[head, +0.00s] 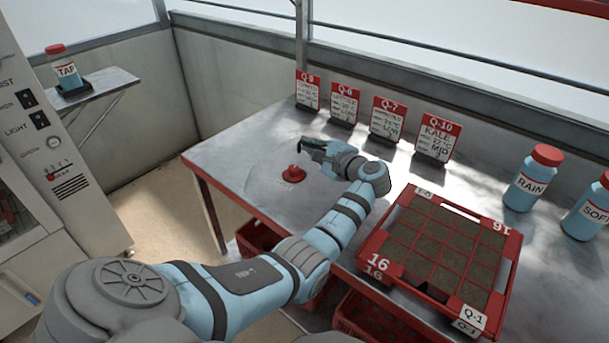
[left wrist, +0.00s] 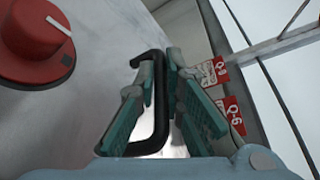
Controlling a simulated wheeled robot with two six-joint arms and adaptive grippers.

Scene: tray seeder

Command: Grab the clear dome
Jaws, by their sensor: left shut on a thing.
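The clear dome (head: 318,187) shows only as a faint outline on the grey table, around and beside a red knob. Its edges are hard to make out. My left gripper (head: 312,148) is above it. In the left wrist view a black bent handle (left wrist: 161,105) runs between the teal finger pads of my left gripper (left wrist: 160,95), which is shut on it. I take the handle to be the dome's; the join between them is hidden. My right gripper is not in view.
The red knob (head: 291,174) with a white mark stands close by. Red-and-white cards, such as Q-9 (head: 308,90), line the table's back. A red crate of soil cells (head: 371,245) is on the right, with blue RAIN (head: 531,182) and SOFT (head: 590,212) bottles beyond.

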